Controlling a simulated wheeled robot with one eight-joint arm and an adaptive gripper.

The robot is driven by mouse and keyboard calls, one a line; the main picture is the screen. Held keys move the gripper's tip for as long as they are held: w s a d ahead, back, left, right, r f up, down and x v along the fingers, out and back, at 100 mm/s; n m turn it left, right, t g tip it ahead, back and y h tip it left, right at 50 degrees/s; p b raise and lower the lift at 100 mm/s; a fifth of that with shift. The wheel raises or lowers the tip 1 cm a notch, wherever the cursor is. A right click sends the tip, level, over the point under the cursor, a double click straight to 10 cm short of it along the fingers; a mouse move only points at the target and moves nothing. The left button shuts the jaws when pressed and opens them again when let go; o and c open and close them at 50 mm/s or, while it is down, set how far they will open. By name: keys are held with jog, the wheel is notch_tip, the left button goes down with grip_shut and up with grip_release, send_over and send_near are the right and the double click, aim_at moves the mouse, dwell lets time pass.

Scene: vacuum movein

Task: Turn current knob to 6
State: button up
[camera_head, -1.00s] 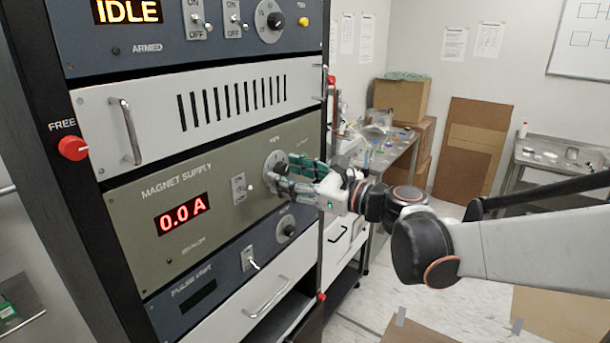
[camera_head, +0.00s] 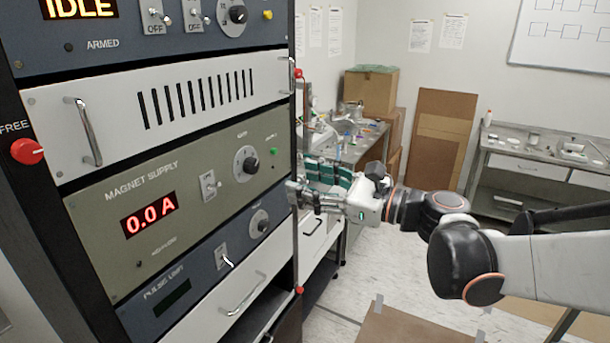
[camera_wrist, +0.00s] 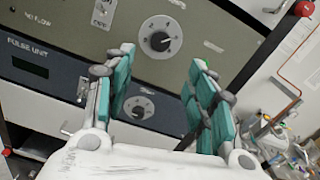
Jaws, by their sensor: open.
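The magnet supply panel (camera_head: 190,195) has a red display (camera_head: 149,221) reading 0.0 A. Its round black knob (camera_head: 246,163) sits on a dial at the panel's right side and is fully visible. The knob also shows in the wrist view (camera_wrist: 160,40), beyond the space between my fingers. My gripper (camera_head: 303,178), with green finger pads, is open and empty. It is to the right of the knob, apart from it, near the rack's right edge. Both fingers also show in the wrist view (camera_wrist: 160,58).
A toggle switch (camera_head: 209,186) is left of the knob. The pulse unit (camera_head: 190,272) below has another knob (camera_head: 259,224) and a switch (camera_head: 225,257). A cluttered bench (camera_head: 365,140) stands behind my gripper.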

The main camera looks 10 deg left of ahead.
aim_at(255, 167)
jog(key=shift+s+d, duration=0.1)
jog(key=shift+d, duration=0.05)
jog(key=w+a+n+p, duration=0.1)
jog(key=a+n+p, duration=0.1)
jog(key=n, duration=0.5)
jog(key=w+a+n+p, duration=0.2)
jog(key=a+n, duration=0.3)
jog(key=n, duration=0.3)
jog(key=w+a+n+p, duration=0.1)
jog(key=a+n+p, duration=0.3)
jog(key=n, duration=0.3)
jog(key=shift+w+r+n, duration=0.2)
jog(key=shift+w+n, duration=0.1)
jog(key=shift+c, duration=0.2)
jog(key=c, duration=1)
